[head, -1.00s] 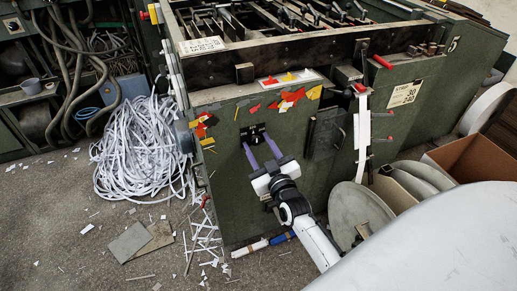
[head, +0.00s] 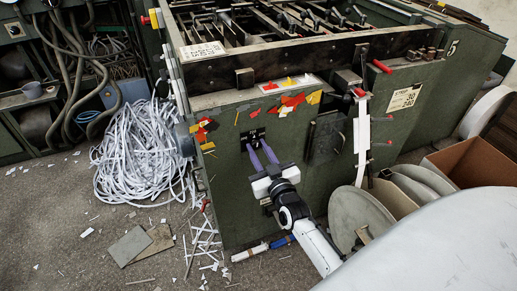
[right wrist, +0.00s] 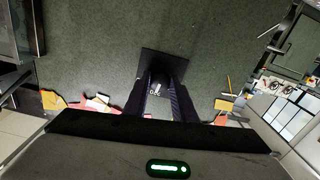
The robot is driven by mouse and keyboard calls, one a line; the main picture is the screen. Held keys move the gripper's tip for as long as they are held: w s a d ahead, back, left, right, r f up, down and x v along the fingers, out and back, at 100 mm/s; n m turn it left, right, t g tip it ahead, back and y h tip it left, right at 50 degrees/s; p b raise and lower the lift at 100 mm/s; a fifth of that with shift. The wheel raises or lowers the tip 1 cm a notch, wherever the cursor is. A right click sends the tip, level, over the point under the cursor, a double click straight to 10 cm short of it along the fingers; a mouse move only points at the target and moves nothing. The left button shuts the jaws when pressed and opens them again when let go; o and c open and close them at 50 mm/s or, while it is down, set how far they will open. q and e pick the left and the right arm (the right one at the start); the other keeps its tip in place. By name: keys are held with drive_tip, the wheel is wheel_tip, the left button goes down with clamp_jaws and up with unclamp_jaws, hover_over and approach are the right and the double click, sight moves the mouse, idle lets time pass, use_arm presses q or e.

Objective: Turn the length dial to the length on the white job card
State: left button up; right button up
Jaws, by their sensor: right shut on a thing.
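The length dial (right wrist: 157,88) is a small part on a black square plate (right wrist: 178,62) on the green machine front. In the head view the black plate (head: 250,132) shows behind my fingertips, and the dial is mostly hidden. My right gripper (head: 259,147) reaches up to it, its two purple fingers close together and shut on the dial. In the right wrist view the fingers (right wrist: 158,97) stand on both sides of the dial. A pale card (head: 403,97) on the machine's right side bears figures that look like 30 and 240. Another white card (head: 202,49) lies at the top left edge, its print unreadable. My left gripper is out of view.
A dark box (head: 325,135) and a white strip (head: 362,135) are right of the dial. A heap of white strips (head: 140,155) lies on the floor left. Grey discs (head: 357,215) stand at right.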

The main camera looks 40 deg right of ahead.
drive_tip(key=m+p, duration=0.1)
drive_tip(key=m, duration=0.9)
drive_tip(key=shift+m, duration=0.3)
idle(0.4)
drive_tip(key=o, duration=1)
drive_tip(key=shift+o, duration=0.2)
drive_tip(key=v, duration=1)
drive_tip(key=shift+s+p, duration=0.15)
drive_tip(key=shift+p, duration=0.25)
drive_tip(key=shift+a, duration=0.25)
